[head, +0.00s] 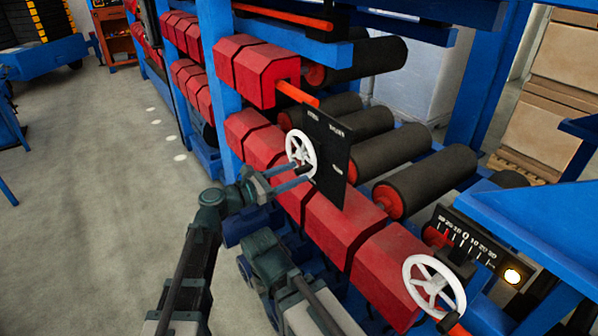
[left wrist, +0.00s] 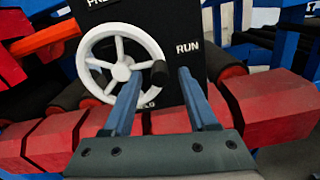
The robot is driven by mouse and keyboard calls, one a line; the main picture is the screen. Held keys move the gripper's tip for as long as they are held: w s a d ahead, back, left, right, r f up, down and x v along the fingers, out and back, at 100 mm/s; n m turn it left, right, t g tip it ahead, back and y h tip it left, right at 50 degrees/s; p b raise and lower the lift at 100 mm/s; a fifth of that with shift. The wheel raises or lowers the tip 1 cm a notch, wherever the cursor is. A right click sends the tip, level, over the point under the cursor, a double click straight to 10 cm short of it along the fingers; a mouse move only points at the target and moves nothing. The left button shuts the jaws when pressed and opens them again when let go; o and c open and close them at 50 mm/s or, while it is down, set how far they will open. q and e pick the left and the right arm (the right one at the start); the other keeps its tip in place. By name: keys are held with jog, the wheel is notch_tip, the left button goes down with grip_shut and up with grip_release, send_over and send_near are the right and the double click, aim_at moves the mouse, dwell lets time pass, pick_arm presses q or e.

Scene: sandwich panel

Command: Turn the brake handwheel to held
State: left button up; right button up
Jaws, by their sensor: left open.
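The brake handwheel (head: 301,153) is a white spoked wheel on a black panel (head: 332,165); it also shows in the left wrist view (left wrist: 121,64). A dark knob (left wrist: 160,73) stands out at the right of its rim. My left gripper (head: 311,174) is open at the lower side of the wheel. In the left wrist view its two blue fingers stand on either side of the knob, apart from it as far as I can see. My right gripper does not show clearly.
A second white handwheel (head: 434,287) stands at the lower right by a numbered scale (head: 466,240) and a glowing lamp (head: 512,276). Red blocks (head: 340,225) and dark rollers (head: 403,170) lie around the panel. Grey floor (head: 90,200) is clear at the left.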

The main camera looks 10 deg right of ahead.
pick_arm(q)
jog(key=shift+x, duration=1.1)
jog(key=shift+c, duration=0.2)
grip_shut()
dwell(0.5)
